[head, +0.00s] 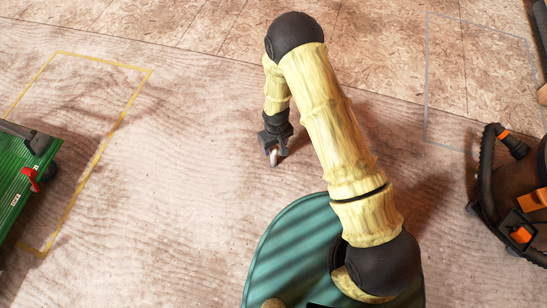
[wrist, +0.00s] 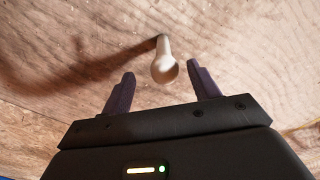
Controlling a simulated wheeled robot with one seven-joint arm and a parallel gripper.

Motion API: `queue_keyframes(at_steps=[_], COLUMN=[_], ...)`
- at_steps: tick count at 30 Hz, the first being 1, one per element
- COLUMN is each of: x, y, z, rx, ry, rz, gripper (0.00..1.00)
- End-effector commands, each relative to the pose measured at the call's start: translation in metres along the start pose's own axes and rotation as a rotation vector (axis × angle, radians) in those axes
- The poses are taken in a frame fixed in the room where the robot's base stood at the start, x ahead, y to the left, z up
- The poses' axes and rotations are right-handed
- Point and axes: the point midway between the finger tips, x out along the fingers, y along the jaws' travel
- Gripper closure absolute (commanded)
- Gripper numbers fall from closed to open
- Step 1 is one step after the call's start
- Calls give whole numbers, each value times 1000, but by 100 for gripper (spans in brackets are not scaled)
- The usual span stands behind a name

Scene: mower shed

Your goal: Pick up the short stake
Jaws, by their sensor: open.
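The short stake (wrist: 164,67) is a pale, slim piece with a rounded end facing the wrist camera and a darker far end. In the wrist view it shows in the gap between the two dark fingertips of my gripper (wrist: 160,74), a little nearer the right finger. Neither finger visibly touches it. My gripper (head: 275,150) is open and points down at the floor in the head view. The pale stake (head: 273,159) shows just below the fingers there, partly hidden by them. I cannot tell its exact height relative to the fingertips.
A green machine (head: 22,180) stands at the left by a yellow floor outline (head: 100,145). A black and orange machine (head: 515,205) stands at the right, below a grey floor outline (head: 425,80). The wooden floor (head: 180,150) around my gripper is clear.

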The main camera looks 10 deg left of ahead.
Motion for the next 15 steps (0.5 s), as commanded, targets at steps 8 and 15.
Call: queue_keyframes(at_steps=[8,15], x=[0,14], y=[0,-2], z=[0,-1], rx=[0,-1], ry=[0,0], rz=[0,0], gripper=[39,39])
